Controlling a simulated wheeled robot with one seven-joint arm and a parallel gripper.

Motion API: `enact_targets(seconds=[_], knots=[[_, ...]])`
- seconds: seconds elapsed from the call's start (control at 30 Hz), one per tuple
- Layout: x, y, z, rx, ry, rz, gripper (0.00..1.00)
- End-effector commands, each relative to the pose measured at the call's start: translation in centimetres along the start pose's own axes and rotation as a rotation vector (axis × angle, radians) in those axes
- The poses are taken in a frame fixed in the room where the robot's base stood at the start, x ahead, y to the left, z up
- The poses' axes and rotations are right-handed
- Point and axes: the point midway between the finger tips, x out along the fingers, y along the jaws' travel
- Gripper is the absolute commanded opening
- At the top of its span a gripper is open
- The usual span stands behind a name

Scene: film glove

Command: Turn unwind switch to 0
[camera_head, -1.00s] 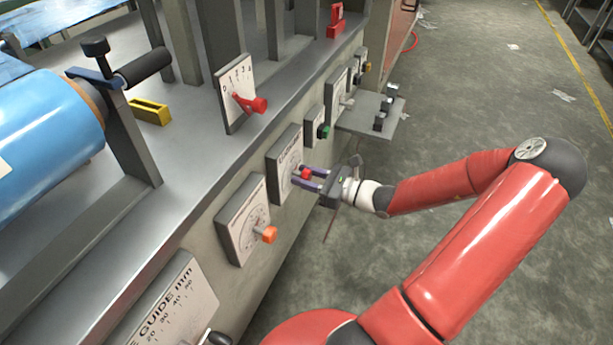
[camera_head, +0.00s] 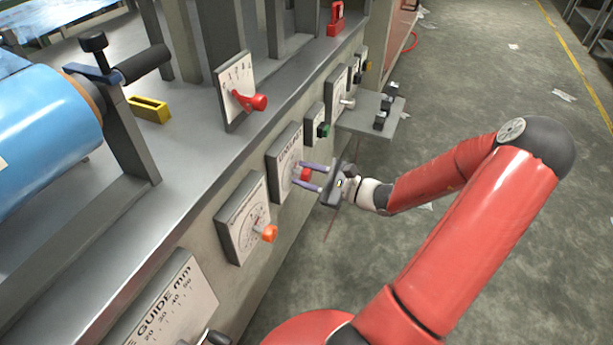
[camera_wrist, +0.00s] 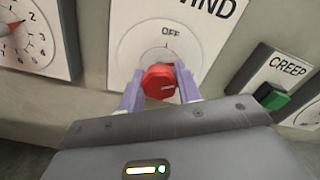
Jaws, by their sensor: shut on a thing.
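The unwind switch is a red knob (camera_wrist: 159,82) on a white dial plate, with "OFF" printed above it in the wrist view. The end of a larger word, "IND", shows at the plate's top. In the head view the red knob (camera_head: 305,174) sits on the front face of the machine. My gripper (camera_wrist: 160,85) has its two purple fingers on either side of the knob, shut on it. It also shows in the head view (camera_head: 308,176), reaching in from the right. The knob's pointer is too small to read.
An orange knob (camera_head: 268,233) is on the panel to the lower left. A green creep button (camera_wrist: 275,100) is to the right in the wrist view. A red lever (camera_head: 254,102) is on a numbered plate above. A small shelf (camera_head: 358,121) juts out beyond.

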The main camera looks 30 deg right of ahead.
Motion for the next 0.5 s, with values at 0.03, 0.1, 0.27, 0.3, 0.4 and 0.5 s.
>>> enact_targets(seconds=[0.03, 0.1, 0.27, 0.3, 0.4, 0.5], knots=[[0.01, 0.14, -0.19, -0.044, 0.001, 0.002, 0.11], [-0.01, 0.15, -0.24, -0.110, 0.002, 0.002, 0.11], [0.00, 0.19, -0.30, -0.263, 0.002, 0.003, 0.11], [-0.02, 0.17, -0.30, -0.302, 0.002, 0.002, 0.11], [-0.01, 0.20, -0.34, -0.397, 0.002, 0.002, 0.11], [-0.01, 0.22, -0.39, -0.493, 0.002, 0.003, 0.11]])
